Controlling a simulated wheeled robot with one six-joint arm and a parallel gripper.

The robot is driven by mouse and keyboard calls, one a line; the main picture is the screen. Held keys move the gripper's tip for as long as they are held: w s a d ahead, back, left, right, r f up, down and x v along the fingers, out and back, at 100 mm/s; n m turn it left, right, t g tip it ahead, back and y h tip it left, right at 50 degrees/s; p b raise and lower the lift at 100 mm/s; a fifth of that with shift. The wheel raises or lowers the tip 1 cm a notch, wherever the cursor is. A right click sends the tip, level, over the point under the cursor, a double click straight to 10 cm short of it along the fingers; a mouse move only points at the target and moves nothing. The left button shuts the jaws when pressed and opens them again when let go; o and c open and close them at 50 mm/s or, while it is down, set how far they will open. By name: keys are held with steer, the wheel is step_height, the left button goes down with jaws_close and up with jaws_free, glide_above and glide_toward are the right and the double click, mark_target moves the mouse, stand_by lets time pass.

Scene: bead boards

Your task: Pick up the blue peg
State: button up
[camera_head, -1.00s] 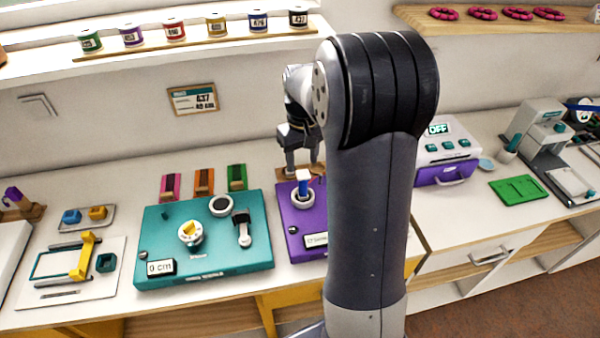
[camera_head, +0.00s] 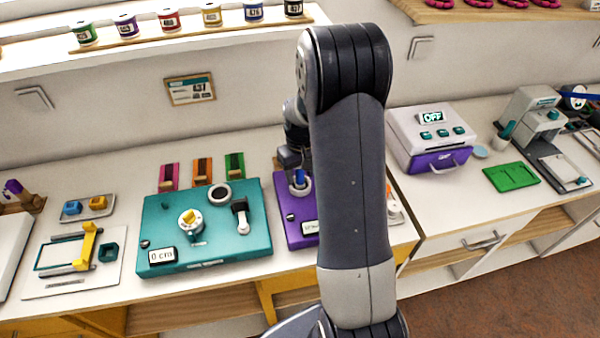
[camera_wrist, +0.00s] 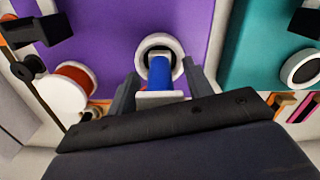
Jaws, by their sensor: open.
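The blue peg (camera_wrist: 160,72) stands in a round white ring socket (camera_wrist: 147,47) on the purple board (camera_wrist: 105,22). In the head view the blue peg (camera_head: 299,176) shows on the purple board (camera_head: 294,226), just below my gripper (camera_head: 292,158). In the wrist view my gripper (camera_wrist: 160,88) is open, with one finger on each side of the peg. I cannot tell whether either finger touches it. A white piece (camera_wrist: 160,98) lies at the peg's near end, between the fingers. My arm hides much of the purple board's right side in the head view.
A teal board (camera_head: 208,255) with a yellow-topped knob (camera_head: 190,219) and a lever is left of the purple board. A white and purple machine reading OFF (camera_head: 428,135) stands to the right.

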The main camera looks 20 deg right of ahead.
steer(key=shift+c, duration=0.3)
steer(key=c, duration=0.8)
steer(key=shift+c, duration=0.2)
